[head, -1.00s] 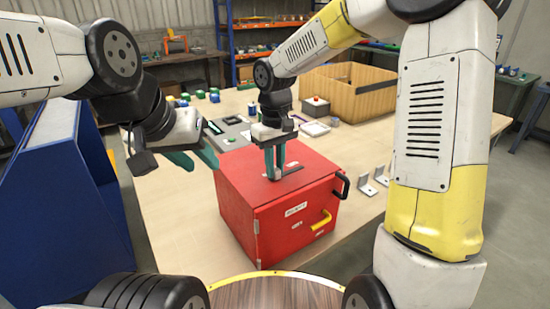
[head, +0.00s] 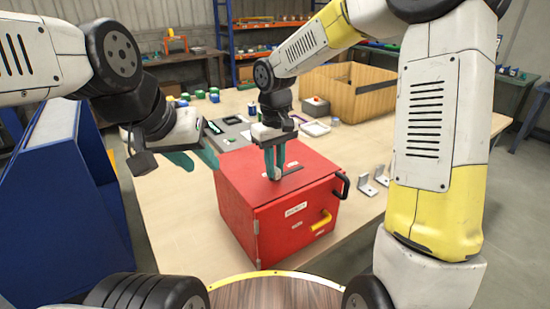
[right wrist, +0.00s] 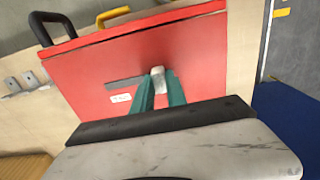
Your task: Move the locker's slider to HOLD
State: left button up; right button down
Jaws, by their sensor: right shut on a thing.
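The red locker (head: 240,195) stands on the table, its front with a yellow handle (head: 321,220) and a black handle (head: 342,186) at the right edge. A dark slot (head: 293,168) runs along its top; in the right wrist view the slot (right wrist: 122,84) lies left of the fingers, beside a small white label (right wrist: 121,98) too small to read. My right gripper (head: 274,177) points down at the top, its green fingers (right wrist: 158,92) shut on the pale slider knob (right wrist: 157,72). My left gripper (head: 195,160) hangs in the air left of the locker, its fingers seemingly apart.
Metal brackets (head: 367,187) stand right of the locker. Behind it are a grey tray (head: 232,133), a wooden crate (head: 345,90), and several small green and blue blocks (head: 199,94). A blue cabinet (head: 60,200) stands at the left. The table front-left of the locker is clear.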

jog(key=w+d, duration=0.1)
jog(key=d, duration=0.1)
jog(key=w+d, duration=0.3)
jog(key=d, duration=0.2)
jog(key=shift+w, duration=0.4)
jog(key=c, duration=1.3)
grip_release()
jog(key=shift+d, duration=0.1)
notch_tip(320, 180, up, 8)
jog(key=shift+f, duration=0.1)
